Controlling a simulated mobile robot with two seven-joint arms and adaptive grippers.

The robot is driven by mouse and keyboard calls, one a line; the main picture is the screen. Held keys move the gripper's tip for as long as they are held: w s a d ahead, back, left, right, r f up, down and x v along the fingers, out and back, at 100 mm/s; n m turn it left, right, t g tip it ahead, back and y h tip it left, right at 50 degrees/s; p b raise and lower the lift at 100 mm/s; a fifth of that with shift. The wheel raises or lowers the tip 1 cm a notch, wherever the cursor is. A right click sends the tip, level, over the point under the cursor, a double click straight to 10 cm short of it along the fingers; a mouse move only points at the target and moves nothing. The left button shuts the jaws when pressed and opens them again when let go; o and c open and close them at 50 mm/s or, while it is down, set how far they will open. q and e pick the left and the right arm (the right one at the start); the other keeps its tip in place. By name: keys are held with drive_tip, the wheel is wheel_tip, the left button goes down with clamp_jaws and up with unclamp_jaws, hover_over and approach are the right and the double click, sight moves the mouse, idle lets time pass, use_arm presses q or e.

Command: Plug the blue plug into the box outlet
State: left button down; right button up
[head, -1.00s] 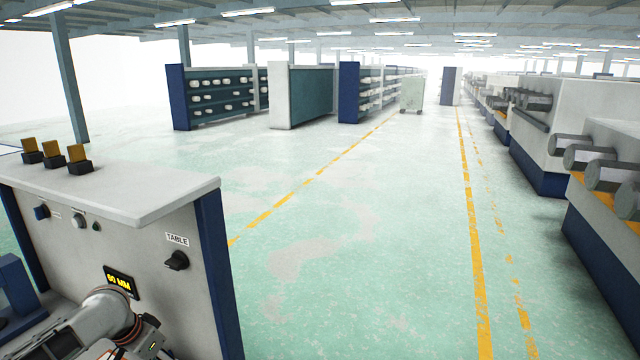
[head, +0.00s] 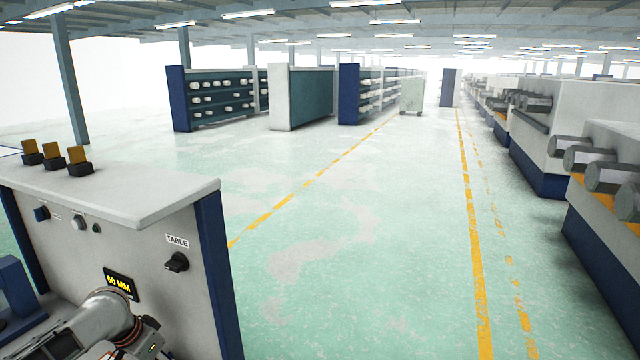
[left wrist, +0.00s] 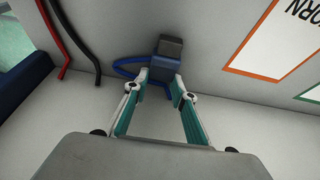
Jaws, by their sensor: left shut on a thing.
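In the left wrist view my left gripper (left wrist: 159,79) has its teal fingers closed on the blue plug (left wrist: 161,68). A blue cable (left wrist: 124,66) loops off to the left of the plug. A dark grey block (left wrist: 170,47) sits at the far end of the plug and looks in line with it. I cannot tell whether it is the box outlet, or how far the plug is in. In the head view only part of my left arm shows at the lower left; its fingers and the plug are hidden. My right gripper is in neither view.
A red cable (left wrist: 60,44) and a black cable (left wrist: 88,52) hang at the left of the wrist view. Framed labels (left wrist: 270,42) are at the right. The grey machine cabinet (head: 120,186) with a TABLE knob (head: 176,262) stands beside my arm. The aisle floor is clear.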

use_arm(q)
drive_tip(key=shift+r, duration=0.1)
idle(0.4)
drive_tip(key=shift+r, duration=2.95)
